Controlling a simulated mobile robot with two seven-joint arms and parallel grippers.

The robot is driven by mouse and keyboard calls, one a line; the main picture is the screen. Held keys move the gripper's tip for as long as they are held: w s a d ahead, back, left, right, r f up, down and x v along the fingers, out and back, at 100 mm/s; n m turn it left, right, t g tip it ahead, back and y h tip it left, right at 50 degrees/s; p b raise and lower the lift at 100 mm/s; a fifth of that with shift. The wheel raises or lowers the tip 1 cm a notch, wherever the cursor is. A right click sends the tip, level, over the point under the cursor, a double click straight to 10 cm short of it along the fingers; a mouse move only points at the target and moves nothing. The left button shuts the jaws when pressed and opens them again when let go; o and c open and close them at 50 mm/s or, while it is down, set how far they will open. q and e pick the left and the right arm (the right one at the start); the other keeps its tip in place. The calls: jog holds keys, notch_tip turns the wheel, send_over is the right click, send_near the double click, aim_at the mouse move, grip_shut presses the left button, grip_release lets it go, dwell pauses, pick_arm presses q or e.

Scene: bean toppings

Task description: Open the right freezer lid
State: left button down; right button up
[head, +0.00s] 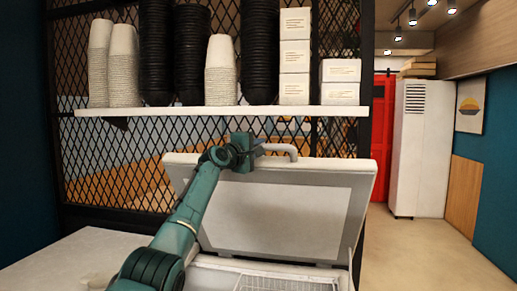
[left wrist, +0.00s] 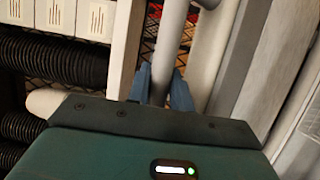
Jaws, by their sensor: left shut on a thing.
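The freezer lid (head: 280,215) is raised and leans steeply back, its pale inner panel facing me. Its grey bar handle (head: 285,148) is at the top edge. My left gripper (head: 257,151) is shut on this handle. In the left wrist view the two blue-grey fingers (left wrist: 160,85) sit on either side of the handle bar (left wrist: 172,50). Below the lid the freezer opening shows a white wire basket (head: 285,282). My left arm hides part of the lid's left side. My right gripper is not in view.
A white shelf (head: 220,111) with stacked cups (head: 221,70), black bowls (head: 260,50) and white boxes (head: 294,55) runs above the lid, before a black mesh screen (head: 130,150). A flat pale surface (head: 60,260) lies at left. Open floor (head: 430,250) shows at right.

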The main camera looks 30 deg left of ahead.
pick_arm(q)
jog(key=shift+d+f, duration=0.1)
jog(key=shift+f, duration=0.1)
jog(key=c, duration=1.3)
grip_release()
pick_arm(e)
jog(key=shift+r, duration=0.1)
pick_arm(q)
jog(key=shift+o, duration=0.2)
jog(key=shift+s+b, duration=0.35)
jog(key=shift+s, duration=0.05)
jog(key=s+a+b, duration=0.1)
jog(key=s+b, duration=0.3)
jog(key=s, duration=0.8)
jog(key=shift+s+a+f+b, duration=0.15)
jog(key=shift+a+f+b, duration=0.15)
jog(key=shift+b, duration=0.1)
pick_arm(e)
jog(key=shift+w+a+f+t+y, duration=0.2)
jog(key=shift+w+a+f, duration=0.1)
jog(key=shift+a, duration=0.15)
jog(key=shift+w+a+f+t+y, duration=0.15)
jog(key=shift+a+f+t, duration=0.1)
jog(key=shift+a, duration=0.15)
pick_arm(q)
jog(key=shift+c, duration=0.4)
